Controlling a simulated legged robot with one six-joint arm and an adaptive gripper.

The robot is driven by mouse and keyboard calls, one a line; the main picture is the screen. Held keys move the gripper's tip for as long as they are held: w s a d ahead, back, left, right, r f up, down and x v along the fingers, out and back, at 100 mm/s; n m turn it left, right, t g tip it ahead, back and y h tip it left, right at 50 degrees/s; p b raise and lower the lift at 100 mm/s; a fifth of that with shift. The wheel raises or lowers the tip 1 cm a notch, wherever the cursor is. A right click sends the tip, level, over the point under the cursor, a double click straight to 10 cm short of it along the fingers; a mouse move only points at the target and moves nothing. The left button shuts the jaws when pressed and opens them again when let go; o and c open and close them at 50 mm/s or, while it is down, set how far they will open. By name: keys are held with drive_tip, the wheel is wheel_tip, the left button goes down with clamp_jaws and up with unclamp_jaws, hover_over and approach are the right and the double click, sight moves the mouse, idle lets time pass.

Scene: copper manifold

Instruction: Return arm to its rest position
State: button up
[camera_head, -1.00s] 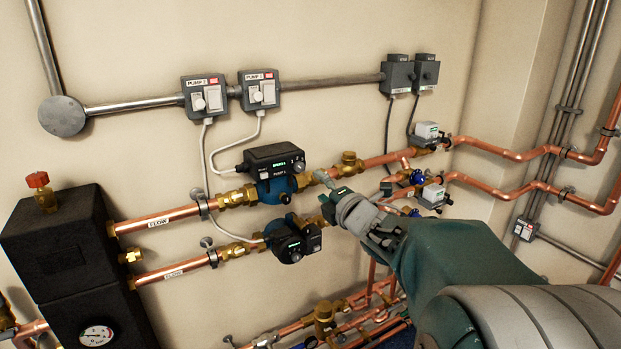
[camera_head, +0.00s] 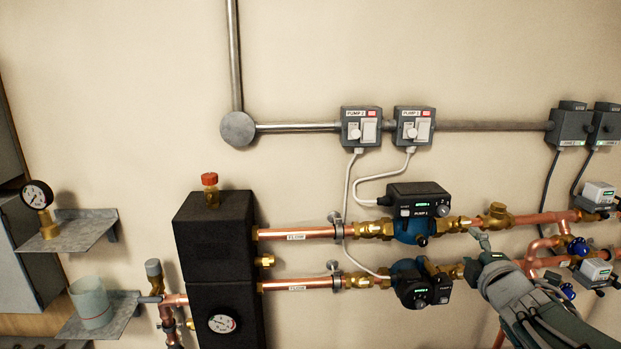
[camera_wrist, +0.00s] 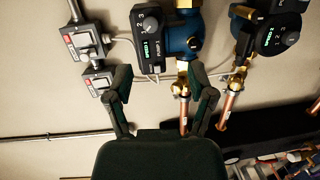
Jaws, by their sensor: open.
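My gripper (camera_head: 480,242) is at the lower right of the head view, in front of the copper pipes and to the right of the two pumps. In the wrist view its two fingers (camera_wrist: 160,85) stand apart with nothing held between them. The upper pump (camera_head: 417,212) and the lower pump (camera_head: 418,283) sit on the two flow pipes; both pumps also show at the top of the wrist view, the nearer one in the middle (camera_wrist: 180,42). My forearm runs down to the lower right corner of the head view and hides part of the pipework there.
A black insulated block (camera_head: 215,245) with a red-capped valve stands left of the pumps. Two switch boxes (camera_head: 361,127) hang above. At far left are a shelf with a gauge (camera_head: 37,197) and a shelf with a cup (camera_head: 91,303).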

drive_tip(key=s+a+f+m+g+y, duration=0.1)
drive_tip(key=s+a+f+m+g, duration=0.4)
drive_tip(key=s+a+m, duration=0.3)
drive_tip(key=s+a+f+m+g+y, duration=0.1)
drive_tip(key=s+a+f+m+g, duration=0.4)
drive_tip(key=s, duration=0.8)
drive_tip(key=a+m+g, duration=0.1)
drive_tip(key=a+m, duration=0.2)
drive_tip(key=shift+a+f, duration=0.15)
drive_tip(key=shift+f, duration=0.2)
